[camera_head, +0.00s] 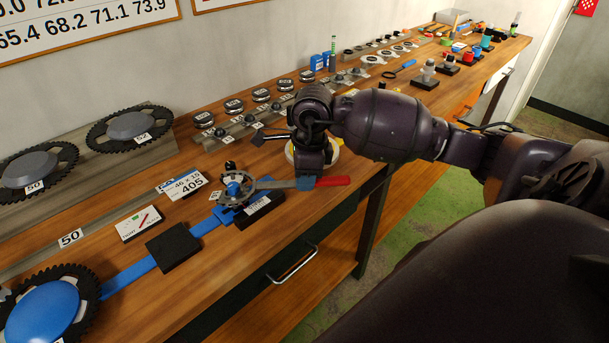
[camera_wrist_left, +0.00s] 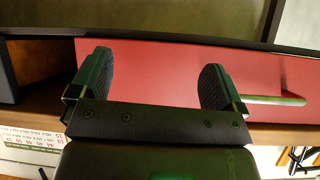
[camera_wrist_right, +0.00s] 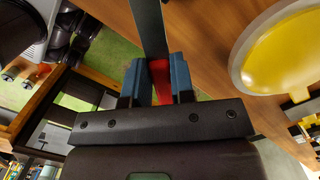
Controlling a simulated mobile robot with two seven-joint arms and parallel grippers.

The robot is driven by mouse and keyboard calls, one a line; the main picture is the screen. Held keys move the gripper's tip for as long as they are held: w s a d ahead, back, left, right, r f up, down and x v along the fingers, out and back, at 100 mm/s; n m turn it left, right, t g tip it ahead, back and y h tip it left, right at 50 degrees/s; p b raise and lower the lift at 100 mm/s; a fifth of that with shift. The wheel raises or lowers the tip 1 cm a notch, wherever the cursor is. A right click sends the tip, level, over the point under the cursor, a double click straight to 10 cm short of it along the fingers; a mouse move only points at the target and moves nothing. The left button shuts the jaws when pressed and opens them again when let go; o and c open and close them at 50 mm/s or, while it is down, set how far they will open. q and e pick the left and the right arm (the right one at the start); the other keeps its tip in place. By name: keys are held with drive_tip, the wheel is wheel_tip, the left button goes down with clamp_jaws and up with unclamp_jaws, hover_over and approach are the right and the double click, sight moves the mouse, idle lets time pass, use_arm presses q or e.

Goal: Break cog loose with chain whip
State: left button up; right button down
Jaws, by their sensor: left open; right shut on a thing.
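The cog (camera_head: 237,188) sits on a blue holder with a black block (camera_head: 263,208) on the wooden bench. The chain whip has a grey bar (camera_head: 277,184) and a red handle (camera_head: 334,181). Its left end lies at the cog; I cannot tell how its chain sits on the teeth. My right gripper (camera_head: 308,181) is shut on the whip near the red handle. In the right wrist view, red handle (camera_wrist_right: 160,80) shows between the fingers, with the grey bar running up. My left gripper (camera_wrist_left: 155,85) is open and empty, outside the head view.
A blue bar (camera_head: 130,275) runs from a black block (camera_head: 174,247) to a blue-capped chainring (camera_head: 42,312). A red panel (camera_wrist_left: 160,75) fills the left wrist view. Small parts line the back of the bench.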

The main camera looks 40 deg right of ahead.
drive_tip(key=shift+f, duration=0.35)
drive_tip(key=shift+f+b, duration=0.3)
drive_tip(key=shift+b, duration=0.15)
drive_tip(key=c, duration=1.7)
unclamp_jaws()
clamp_jaws()
drive_tip(key=shift+w+d+f+n+b, duration=0.1)
drive_tip(key=shift+w+d+n+b, duration=0.35)
drive_tip(key=shift+w+n+b, duration=0.25)
drive_tip(key=shift+w+d+b, duration=0.15)
drive_tip(key=shift+w+b, duration=0.15)
drive_tip(key=shift+b, duration=0.05)
